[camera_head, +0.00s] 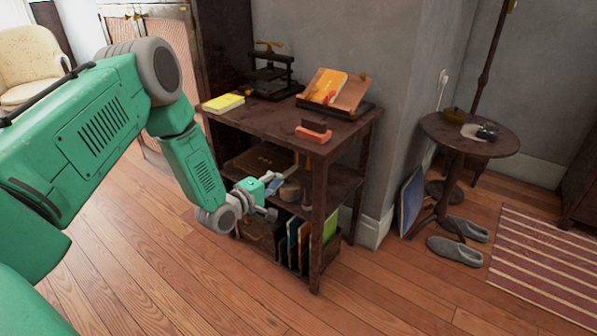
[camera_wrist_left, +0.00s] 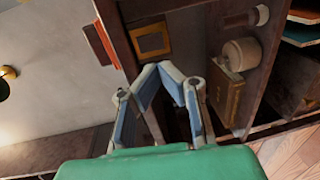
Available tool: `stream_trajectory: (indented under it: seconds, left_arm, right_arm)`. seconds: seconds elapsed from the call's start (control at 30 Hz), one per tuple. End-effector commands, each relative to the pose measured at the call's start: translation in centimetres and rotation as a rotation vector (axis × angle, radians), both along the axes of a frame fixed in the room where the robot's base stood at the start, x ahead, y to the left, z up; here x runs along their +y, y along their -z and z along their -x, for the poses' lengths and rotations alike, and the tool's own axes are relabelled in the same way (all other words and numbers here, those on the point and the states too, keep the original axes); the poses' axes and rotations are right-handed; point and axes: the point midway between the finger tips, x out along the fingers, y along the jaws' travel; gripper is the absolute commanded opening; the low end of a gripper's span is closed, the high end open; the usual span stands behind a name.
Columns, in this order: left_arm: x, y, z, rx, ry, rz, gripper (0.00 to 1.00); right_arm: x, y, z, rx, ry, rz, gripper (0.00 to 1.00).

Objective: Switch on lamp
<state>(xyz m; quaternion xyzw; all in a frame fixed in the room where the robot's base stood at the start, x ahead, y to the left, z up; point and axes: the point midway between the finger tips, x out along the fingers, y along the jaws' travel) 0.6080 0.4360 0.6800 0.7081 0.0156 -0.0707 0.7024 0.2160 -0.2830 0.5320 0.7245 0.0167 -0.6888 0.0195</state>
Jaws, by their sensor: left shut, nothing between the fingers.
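A dark, slender upright pole (camera_head: 488,60), which looks like the stem of a floor lamp, stands behind the small round table at the right. Its top is cut off by the frame, so no shade or bulb shows and I cannot tell whether it is lit. My left gripper (camera_head: 272,202) is in front of the middle shelf of the dark wooden shelf unit, well left of the pole. In the left wrist view its fingers (camera_wrist_left: 160,68) come together at the tips with nothing between them. My right gripper is not in view.
The shelf unit (camera_head: 257,121) carries a yellow book (camera_head: 223,103), a black press (camera_head: 269,75) and a book on a stand (camera_head: 335,88). The round table (camera_head: 468,143) holds small dishes. Grey slippers (camera_head: 455,250) and a striped rug (camera_head: 545,260) lie at right. The front floor is clear.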

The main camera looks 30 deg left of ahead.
Motion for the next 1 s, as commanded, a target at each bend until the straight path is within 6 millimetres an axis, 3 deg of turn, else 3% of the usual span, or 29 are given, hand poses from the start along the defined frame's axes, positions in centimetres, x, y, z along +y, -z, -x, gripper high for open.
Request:
stream_trajectory:
  seconds: [0.2, 0.43, 0.6, 1.0]
  left_arm:
    - [-0.4, 0.9, -4.8, -0.002, 0.002, -0.003, 0.00]
    - [-0.8, 1.2, -8.3, -0.002, 0.001, -0.003, 0.00]
    - [-0.9, 1.2, -9.3, -0.001, 0.000, -0.001, 0.00]
    - [-0.7, 1.3, -9.5, -0.006, 0.000, 0.002, 0.00]
  right_arm:
    - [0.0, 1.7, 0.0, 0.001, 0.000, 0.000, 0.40]
    - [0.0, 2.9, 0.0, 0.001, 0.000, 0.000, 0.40]
    - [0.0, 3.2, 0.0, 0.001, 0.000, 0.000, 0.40]
    - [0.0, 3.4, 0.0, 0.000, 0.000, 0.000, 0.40]
